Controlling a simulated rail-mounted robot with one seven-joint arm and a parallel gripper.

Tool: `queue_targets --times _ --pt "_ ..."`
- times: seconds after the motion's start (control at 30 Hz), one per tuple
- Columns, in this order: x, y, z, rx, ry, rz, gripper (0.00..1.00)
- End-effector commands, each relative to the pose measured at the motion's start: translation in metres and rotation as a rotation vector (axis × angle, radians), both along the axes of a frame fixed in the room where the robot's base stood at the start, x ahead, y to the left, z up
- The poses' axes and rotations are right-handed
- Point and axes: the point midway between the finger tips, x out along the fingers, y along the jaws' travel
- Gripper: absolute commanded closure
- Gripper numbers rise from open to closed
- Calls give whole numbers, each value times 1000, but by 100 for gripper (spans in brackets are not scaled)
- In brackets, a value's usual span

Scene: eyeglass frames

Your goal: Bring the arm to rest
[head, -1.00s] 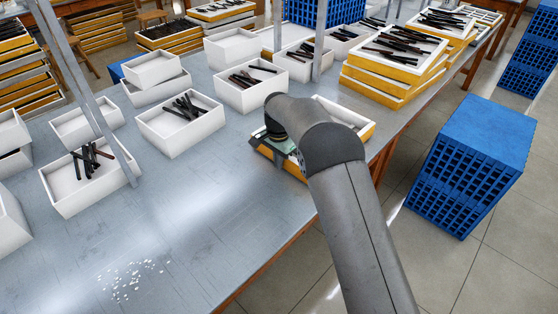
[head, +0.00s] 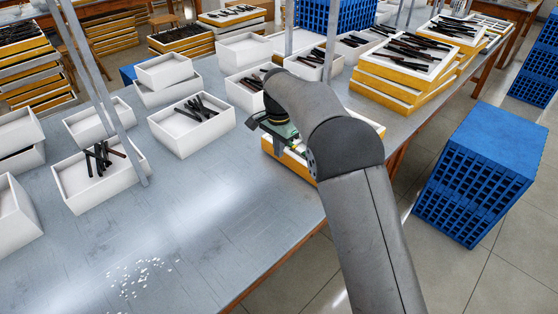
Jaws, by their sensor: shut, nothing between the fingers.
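My arm reaches in from the bottom right and bends over the table's right edge. My gripper (head: 270,124) shows only in part below the dark wrist, with a green piece beside it. It is shut, with nothing seen held in it. It is above or beside a yellow-sided white tray (head: 297,160) at the table edge. My arm hides part of this tray, and I cannot tell whether the gripper touches it.
The grey metal table (head: 220,215) holds several white boxes, some with dark eyeglass parts, such as one box (head: 178,143). Stacked yellow trays (head: 390,92) stand behind my arm. A blue crate (head: 478,170) stands on the floor right. White bits (head: 138,275) lie front left; the table middle is clear.

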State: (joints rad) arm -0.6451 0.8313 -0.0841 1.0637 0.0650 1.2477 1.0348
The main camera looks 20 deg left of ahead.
Motion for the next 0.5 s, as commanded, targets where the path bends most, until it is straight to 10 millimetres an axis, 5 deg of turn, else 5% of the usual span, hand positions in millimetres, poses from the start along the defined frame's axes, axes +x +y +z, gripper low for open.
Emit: queue_targets --times 0.3,0.37,0.5 --pt "0 -8 17 0 1 3 100" --pt "-1 -23 26 3 1 10 100" --pt "-15 -89 63 15 -2 60 100"
